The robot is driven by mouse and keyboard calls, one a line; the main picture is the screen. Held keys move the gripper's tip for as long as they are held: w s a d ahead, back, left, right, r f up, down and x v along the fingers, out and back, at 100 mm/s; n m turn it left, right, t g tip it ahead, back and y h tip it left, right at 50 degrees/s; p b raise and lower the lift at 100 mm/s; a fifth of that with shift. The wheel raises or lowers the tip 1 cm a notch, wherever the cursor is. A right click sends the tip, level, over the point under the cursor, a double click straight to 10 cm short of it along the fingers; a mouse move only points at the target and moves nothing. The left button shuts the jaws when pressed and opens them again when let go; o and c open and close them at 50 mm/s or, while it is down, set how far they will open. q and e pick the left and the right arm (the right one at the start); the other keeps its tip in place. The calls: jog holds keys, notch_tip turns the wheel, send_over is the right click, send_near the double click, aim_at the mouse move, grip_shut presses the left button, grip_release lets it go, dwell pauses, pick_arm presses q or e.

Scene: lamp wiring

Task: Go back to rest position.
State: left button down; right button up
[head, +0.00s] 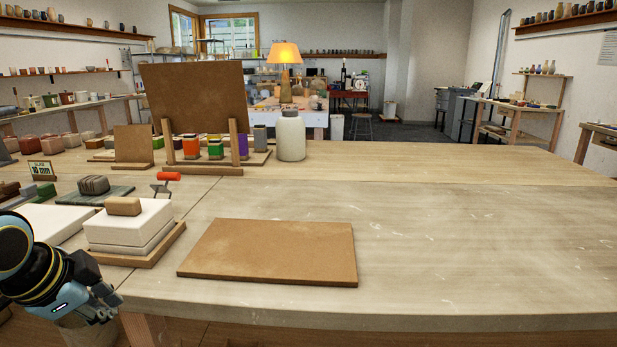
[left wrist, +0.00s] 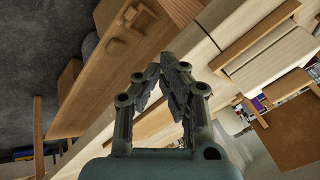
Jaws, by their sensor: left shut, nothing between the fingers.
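My left gripper (head: 97,301) is at the lower left of the head view, by the front left edge of the wooden workbench (head: 480,240). In the left wrist view my left gripper (left wrist: 155,72) is shut, with its fingertips together and nothing between them. It is apart from the things on the bench. A lit lamp with an orange shade (head: 285,53) stands in the background of the head view. My right gripper is not in view.
White blocks (head: 128,224) with a small wooden block on top sit on a board beside the left gripper. A flat brown board (head: 270,252) lies in front. A pale jar (head: 290,137) stands farther back. The bench's right side is clear.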

pick_arm(q)
jog(key=s+d+f+n+g+y, duration=0.15)
jog(key=s+n, duration=0.35)
jog(key=s, duration=0.7)
jog(key=s+d+f+n+g+h, duration=0.15)
jog(key=s+n, duration=0.35)
jog(key=s, duration=0.7)
notch_tip(320, 180, down, 28)
jog(key=s+a+g+y+b, duration=0.1)
jog(key=s+a+b, duration=0.1)
jog(key=s+a+f+g+b, duration=0.1)
jog(key=s+f, duration=1.6)
jog(key=s, duration=0.1)
jog(key=shift+s+f+b, duration=0.3)
jog(key=shift+f+b, duration=0.1)
